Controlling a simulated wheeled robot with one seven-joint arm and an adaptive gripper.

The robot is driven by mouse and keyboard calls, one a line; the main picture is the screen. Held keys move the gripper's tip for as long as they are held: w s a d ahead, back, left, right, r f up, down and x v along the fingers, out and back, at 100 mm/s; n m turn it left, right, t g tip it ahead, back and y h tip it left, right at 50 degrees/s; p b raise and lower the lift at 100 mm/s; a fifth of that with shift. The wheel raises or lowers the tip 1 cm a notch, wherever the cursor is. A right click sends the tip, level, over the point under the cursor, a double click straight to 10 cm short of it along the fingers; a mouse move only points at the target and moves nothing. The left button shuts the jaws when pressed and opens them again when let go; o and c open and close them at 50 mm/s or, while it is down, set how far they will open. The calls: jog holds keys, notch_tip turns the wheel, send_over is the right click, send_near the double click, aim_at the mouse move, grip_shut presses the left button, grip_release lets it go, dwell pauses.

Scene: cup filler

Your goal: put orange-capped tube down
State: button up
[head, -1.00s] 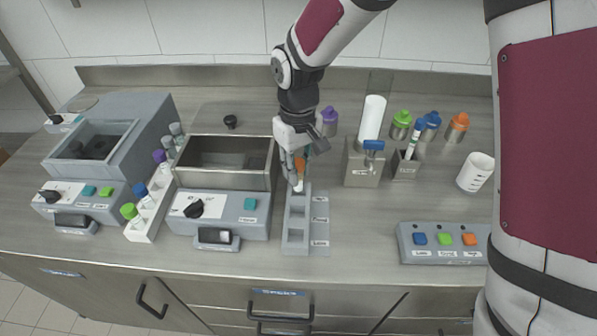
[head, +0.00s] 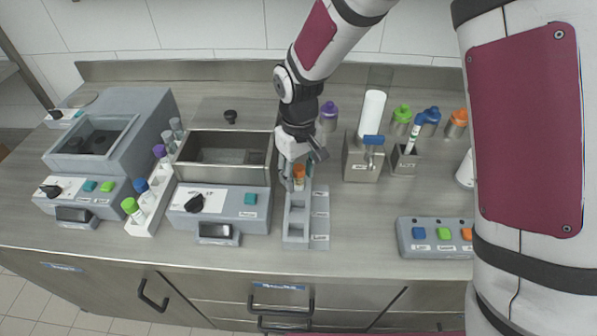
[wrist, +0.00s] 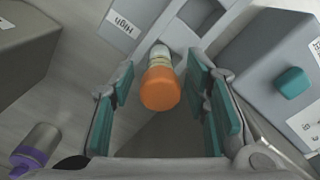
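The orange-capped tube (head: 299,173) stands at the far end of a grey stepped holder (head: 296,228) with labelled places. In the wrist view the orange cap (wrist: 160,90) faces me, and its pale body runs down to the holder by the "High" label. My gripper (head: 301,178) is around the tube from above. In the wrist view its teal-padded fingers (wrist: 162,98) are spread, with a gap on each side of the cap. The tube's lower end is hard to make out.
A machine with an open basin (head: 222,205) stands close left of the holder. A white rack (head: 152,205) with several tubes is farther left. A purple-capped bottle (head: 328,115) and a metal stand (head: 362,160) are behind right. A button box (head: 437,238) is at right.

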notch_tip(320, 180, up, 12)
jog(key=shift+r, duration=0.2)
dwell(0.4)
jog(key=s+d+r+m+t, duration=0.1)
jog(key=s+d+r+m, duration=0.1)
jog(key=s+d+r, duration=0.35)
jog(key=s+d+r+m+t, duration=0.1)
jog(key=s+d+r+m, duration=0.1)
jog(key=s+d, duration=0.5)
jog(key=s+d+r+m+t, duration=0.2)
jog(key=s+d+r+m, duration=0.1)
jog(key=s+d, duration=0.5)
jog(key=shift+s+r, duration=0.2)
jog(key=shift+s, duration=0.85)
